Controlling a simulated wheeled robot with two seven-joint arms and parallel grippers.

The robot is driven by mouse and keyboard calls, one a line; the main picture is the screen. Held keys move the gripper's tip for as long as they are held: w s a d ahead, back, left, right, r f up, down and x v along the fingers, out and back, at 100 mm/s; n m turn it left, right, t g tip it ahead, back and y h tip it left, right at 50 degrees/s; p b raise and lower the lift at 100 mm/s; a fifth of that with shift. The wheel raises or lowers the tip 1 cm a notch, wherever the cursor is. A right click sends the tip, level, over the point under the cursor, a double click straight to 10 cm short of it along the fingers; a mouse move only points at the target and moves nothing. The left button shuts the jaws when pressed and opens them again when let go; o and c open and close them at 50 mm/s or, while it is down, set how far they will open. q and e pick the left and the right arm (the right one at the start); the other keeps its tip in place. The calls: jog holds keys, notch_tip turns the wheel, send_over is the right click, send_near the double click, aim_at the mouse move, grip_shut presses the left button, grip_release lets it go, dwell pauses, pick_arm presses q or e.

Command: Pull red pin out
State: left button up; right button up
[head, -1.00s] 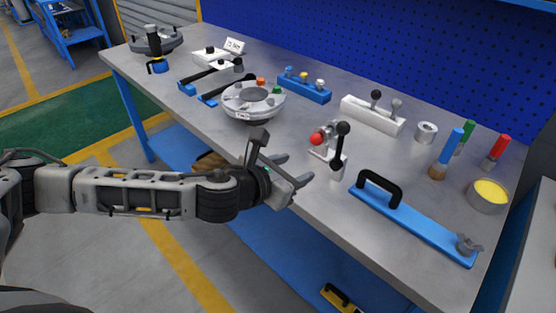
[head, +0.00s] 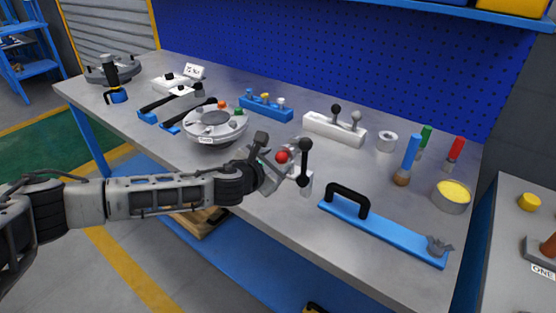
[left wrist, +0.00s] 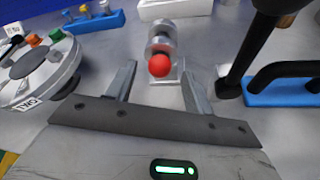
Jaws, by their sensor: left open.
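The red pin, seen as a red ball head (head: 282,157), sits on a small light-grey bracket beside an upright black-knobbed lever (head: 305,168). In the left wrist view the red ball (left wrist: 159,66) is on a metal cylinder pointing toward me. My left gripper (head: 273,172) is open at the bracket, and its fingers (left wrist: 158,82) lie left and right of the ball in the wrist view. I cannot tell whether they touch it. The pin's shaft is hidden. The right gripper is not in view.
A round grey flanged shell (head: 214,126) with coloured plugs stands left of the gripper. A blue plate with a black handle (head: 385,232) lies to the right. A white block with levers (head: 335,129) is behind. Brushes and a yellow-filled pot (head: 451,196) stand far right.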

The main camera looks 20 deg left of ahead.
pick_arm(q)
jog(key=shift+x, duration=1.2)
jog(key=c, duration=1.1)
jog(key=shift+r, duration=0.1)
jog(key=shift+s+a+p, duration=0.3)
jog(key=shift+s+p, duration=0.1)
jog(key=shift+s, duration=0.4)
jog(key=shift+s+a+p, duration=0.3)
jog(key=shift+s+p, duration=0.05)
jog(key=shift+s, duration=0.45)
jog(key=shift+s+a+p, duration=0.3)
jog(key=shift+s+p, duration=0.1)
jog(key=shift+s, duration=0.4)
jog(key=shift+s+a+p, duration=0.3)
jog(key=shift+s, duration=0.55)
jog(key=shift+s+a+p, duration=0.25)
jog(key=shift+s+a, duration=0.05)
jog(key=shift+s, duration=0.5)
jog(key=shift+s+a+p, duration=0.3)
jog(key=shift+s, duration=0.55)
